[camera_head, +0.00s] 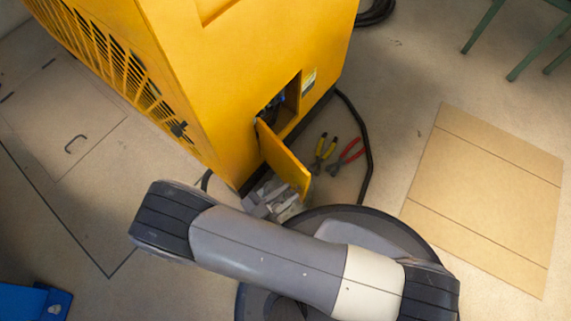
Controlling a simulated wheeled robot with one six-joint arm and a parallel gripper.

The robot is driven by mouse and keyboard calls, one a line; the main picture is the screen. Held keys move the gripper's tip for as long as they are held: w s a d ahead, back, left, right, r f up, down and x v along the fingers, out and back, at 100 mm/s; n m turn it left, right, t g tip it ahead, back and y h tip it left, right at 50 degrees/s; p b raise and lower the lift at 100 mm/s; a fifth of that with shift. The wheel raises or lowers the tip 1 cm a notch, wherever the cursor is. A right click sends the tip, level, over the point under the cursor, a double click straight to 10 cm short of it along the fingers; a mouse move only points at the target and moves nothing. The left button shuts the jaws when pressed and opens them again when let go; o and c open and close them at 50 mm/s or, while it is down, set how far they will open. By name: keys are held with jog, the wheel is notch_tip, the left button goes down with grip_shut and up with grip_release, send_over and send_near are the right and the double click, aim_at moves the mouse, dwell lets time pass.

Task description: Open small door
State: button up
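The small door (284,160) is a yellow panel low on the big yellow cabinet (235,75). It stands swung out from the cabinet, joined at the left side of a dark opening (290,97). Dark parts show inside the opening. My gripper (277,203) is a grey shape at the door's lower left side, close to the panel. It is partly hidden behind my arm. I cannot tell whether it touches the door or whether its fingers are open or shut.
A flat cardboard sheet (485,195) lies to the right. Green legs (535,45) stand at top right.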

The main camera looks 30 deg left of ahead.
jog(key=o, duration=0.4)
jog(key=shift+s, duration=0.1)
jog(key=p+v, duration=0.2)
jog(key=v, duration=0.8)
jog(key=shift+s+a+p, duration=0.15)
jog(key=shift+s+p, duration=0.15)
jog(key=shift+p, duration=0.05)
jog(key=b+x, duration=0.2)
jog(key=x, duration=0.9)
jog(key=shift+b, duration=0.3)
